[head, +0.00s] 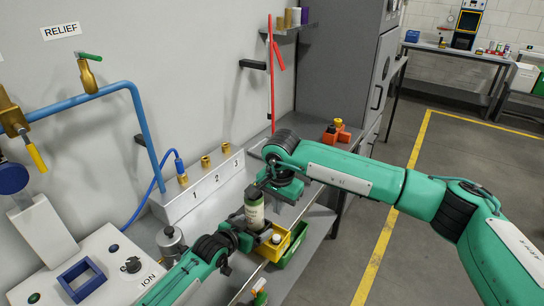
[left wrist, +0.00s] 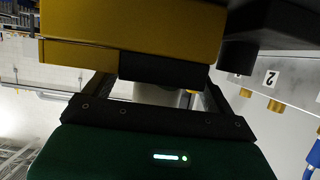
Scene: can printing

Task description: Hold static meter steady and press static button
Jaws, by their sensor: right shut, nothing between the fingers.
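A yellow-and-black box-shaped thing, which I take for the static meter, is at my left gripper (head: 250,236) in the head view. In the left wrist view its yellow body (left wrist: 130,28) fills the top, and its black part lies between the spread fingers (left wrist: 158,92), which appear closed on it. A dark canister with a pale label (head: 254,215) is upright beside it. My right gripper (head: 272,187) is shut and empty just above the canister; whether they touch is unclear. I cannot make out the static button.
A white fixture with brass fittings (head: 207,161) numbered 1, 2 and 3 runs along the wall behind. A green bin (head: 294,247) is at the bench's right edge. A control box with an ION label (head: 104,262) is at lower left. A blue hose (head: 144,210) hangs between.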

